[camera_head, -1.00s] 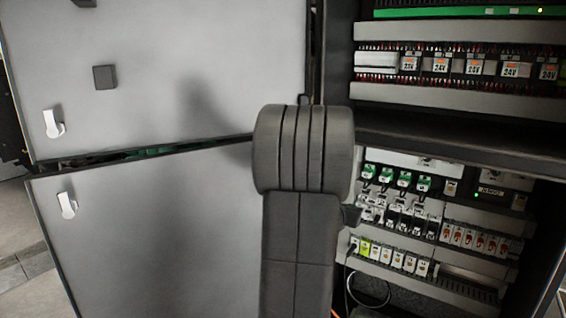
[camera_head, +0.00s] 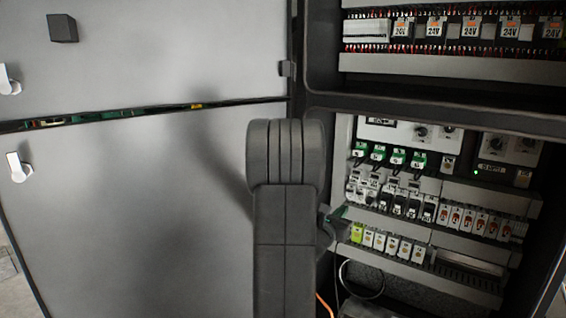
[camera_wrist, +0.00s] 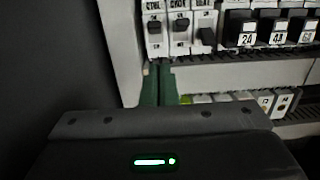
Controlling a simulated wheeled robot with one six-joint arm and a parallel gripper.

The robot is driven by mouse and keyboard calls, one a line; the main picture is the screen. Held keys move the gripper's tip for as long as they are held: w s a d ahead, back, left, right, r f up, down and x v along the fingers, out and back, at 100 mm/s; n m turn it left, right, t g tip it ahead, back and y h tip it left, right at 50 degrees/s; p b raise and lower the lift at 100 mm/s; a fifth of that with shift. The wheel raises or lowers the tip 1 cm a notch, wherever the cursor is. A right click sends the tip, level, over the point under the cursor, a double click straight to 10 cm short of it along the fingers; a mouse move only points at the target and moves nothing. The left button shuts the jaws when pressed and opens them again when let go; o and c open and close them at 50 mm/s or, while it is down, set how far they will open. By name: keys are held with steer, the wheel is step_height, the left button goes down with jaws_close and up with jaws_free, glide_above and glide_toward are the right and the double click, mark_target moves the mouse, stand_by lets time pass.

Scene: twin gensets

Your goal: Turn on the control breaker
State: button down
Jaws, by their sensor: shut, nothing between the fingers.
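A row of white breakers with small labels shows at the top of the wrist view. The leftmost one, whose label looks like CTRL (camera_wrist: 154,32), is the control breaker, with a grey toggle. Two similar breakers (camera_wrist: 181,30) stand to its right; the third has a dark toggle sitting lower. I cannot tell the control breaker's on or off position. My gripper (camera_wrist: 159,70) has green fingers, shut and empty, with tips just below the control breaker, apart from its toggle. In the head view my gripper (camera_head: 338,213) shows at the left edge of the lower compartment, partly hidden by my arm.
Black breakers (camera_wrist: 245,28) stand to the right. A lower row of terminal blocks (camera_head: 385,242) sits under a grey duct. The cabinet side wall (camera_wrist: 45,60) is close on the left. The open lower door (camera_head: 130,210) stands left of my arm.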

steer(key=b+v, duration=0.3)
steer(key=v, duration=1.3)
steer(key=shift+s+f+t, duration=0.15)
steer(key=shift+f+t, duration=0.15)
steer(key=shift+f, duration=0.1)
steer(key=shift+a, duration=0.15)
steer(key=shift+b, duration=0.3)
